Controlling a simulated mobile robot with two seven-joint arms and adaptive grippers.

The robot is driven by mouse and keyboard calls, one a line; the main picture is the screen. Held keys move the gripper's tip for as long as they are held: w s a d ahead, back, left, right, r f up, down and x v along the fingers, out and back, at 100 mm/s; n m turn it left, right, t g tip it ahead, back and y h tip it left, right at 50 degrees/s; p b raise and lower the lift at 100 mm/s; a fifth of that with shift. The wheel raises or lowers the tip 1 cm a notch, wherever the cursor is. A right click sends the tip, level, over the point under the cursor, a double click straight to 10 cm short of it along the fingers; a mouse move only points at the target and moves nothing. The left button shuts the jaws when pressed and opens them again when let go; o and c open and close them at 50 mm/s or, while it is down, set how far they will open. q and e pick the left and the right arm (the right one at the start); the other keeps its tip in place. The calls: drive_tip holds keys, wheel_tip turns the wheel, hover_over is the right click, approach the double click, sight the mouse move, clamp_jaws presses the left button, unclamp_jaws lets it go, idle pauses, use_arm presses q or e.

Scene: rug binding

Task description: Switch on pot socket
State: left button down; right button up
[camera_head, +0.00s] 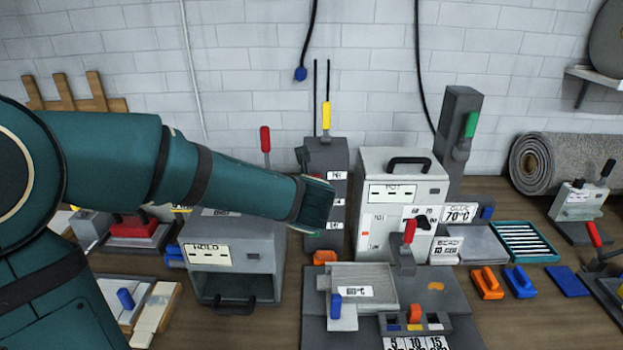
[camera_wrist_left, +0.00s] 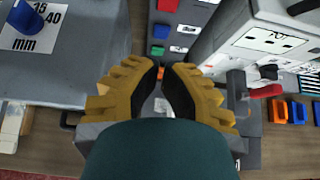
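A dark grey upright socket box (camera_head: 318,165) with a column of small white labels stands against the wall, left of the pale pot unit (camera_head: 432,192). In the left wrist view the socket box (camera_wrist_left: 183,15) shows small coloured switches beside its labels. I cannot read which label is the pot's, nor tell any switch's state. My left arm reaches across from the left and its end overlaps the box's left side in the head view, hiding the switches. The yellow-brown fingers of my left gripper (camera_wrist_left: 160,72) point toward the box, tips close together with a narrow gap, nothing visibly held. My right gripper is out of view.
A grey box with a white label (camera_head: 262,250) stands below my left arm. A yellow-handled lever (camera_head: 326,115) rises by the socket box and a red-handled one (camera_head: 265,139) to its left. A press plate (camera_head: 320,320) lies in front. A rolled rug (camera_head: 570,155) lies at the right.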

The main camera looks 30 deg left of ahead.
use_arm(q)
drive_tip(key=shift+r, duration=0.2)
drive_tip(key=w+a+r+x, duration=0.1)
drive_tip(key=r+x, duration=0.1)
drive_tip(key=x, duration=1.1)
drive_tip(key=shift+w+r, duration=0.1)
drive_tip(key=shift+r, duration=0.05)
drive_tip(key=shift+d, duration=0.1)
